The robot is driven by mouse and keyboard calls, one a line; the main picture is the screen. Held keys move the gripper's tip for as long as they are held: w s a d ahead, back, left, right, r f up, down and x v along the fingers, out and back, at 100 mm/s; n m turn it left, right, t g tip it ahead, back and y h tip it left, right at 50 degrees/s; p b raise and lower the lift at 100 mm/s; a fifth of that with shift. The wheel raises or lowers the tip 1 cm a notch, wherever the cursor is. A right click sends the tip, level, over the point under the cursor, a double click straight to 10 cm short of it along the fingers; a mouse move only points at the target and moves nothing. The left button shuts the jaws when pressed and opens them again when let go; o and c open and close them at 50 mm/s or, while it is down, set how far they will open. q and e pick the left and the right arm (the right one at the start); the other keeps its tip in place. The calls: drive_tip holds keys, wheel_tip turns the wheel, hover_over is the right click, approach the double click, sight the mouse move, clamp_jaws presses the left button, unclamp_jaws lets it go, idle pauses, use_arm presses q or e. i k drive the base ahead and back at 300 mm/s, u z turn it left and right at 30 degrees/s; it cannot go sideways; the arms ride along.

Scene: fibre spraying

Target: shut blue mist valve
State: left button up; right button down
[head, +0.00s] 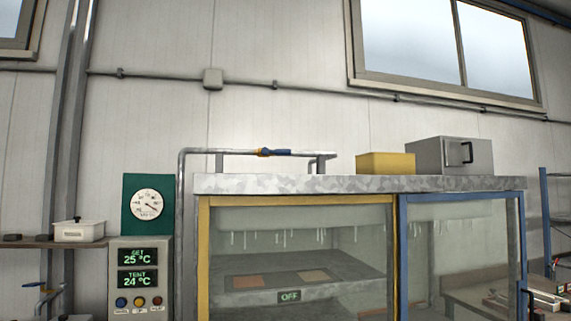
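The blue mist valve (275,152) sits on a grey pipe above the top of the glass-fronted cabinet. Its blue lever lies along the pipe, about level, with a yellow or orange fitting at its left end. The pipe (232,152) rises at the cabinet's left side, bends right and runs to the valve. Neither of my grippers is in this head view.
The cabinet (360,183) has a yellow-framed pane and a blue-framed pane; a small sign reads OFF. A yellow box (386,163) and a grey metal box (450,155) stand on its top. A control panel (140,278) reading 25 and 24 °C stands left, below a gauge (147,204).

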sight(265, 151)
drive_tip(key=k, duration=0.85)
drive_tip(key=u, duration=0.45)
drive_tip(key=i, duration=0.45)
drive_tip(key=u, duration=0.5)
drive_tip(key=i, duration=1.2)
drive_tip(key=z, duration=0.5)
